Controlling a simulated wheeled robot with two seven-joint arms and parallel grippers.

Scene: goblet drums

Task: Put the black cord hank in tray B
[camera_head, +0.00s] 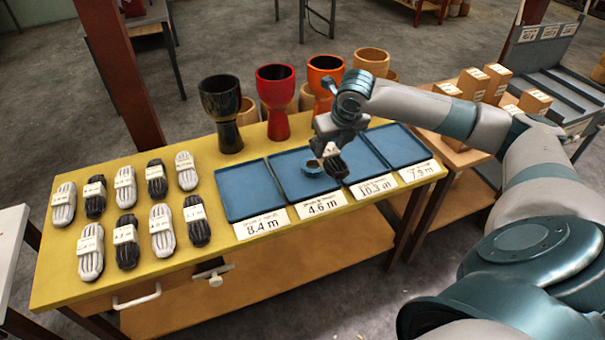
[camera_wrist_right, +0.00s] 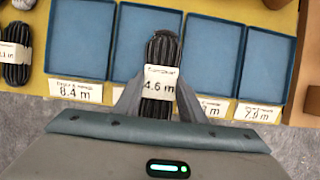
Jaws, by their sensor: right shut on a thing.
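My right gripper (camera_head: 328,150) is shut on a black cord hank (camera_head: 334,166) with a white paper band. In the right wrist view the hank (camera_wrist_right: 162,52) stands out between the fingers (camera_wrist_right: 158,100), and its band reads 4.6 m. The gripper holds it over the row of blue trays, near the second and third from the left. The second tray (camera_head: 290,161), with a 4.6 m card, appears to be tray B; its letter is too small to read. In the wrist view the hank overlaps this tray (camera_wrist_right: 133,30). My left gripper is not in view.
Other blue trays stand beside it: one at left (camera_head: 245,190) marked 8.4 m, others at right (camera_head: 402,146). Several black and white hanks (camera_head: 125,240) lie on the table's left. Goblet drums (camera_head: 222,105) stand behind the trays. Wooden blocks (camera_head: 472,82) stand at right.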

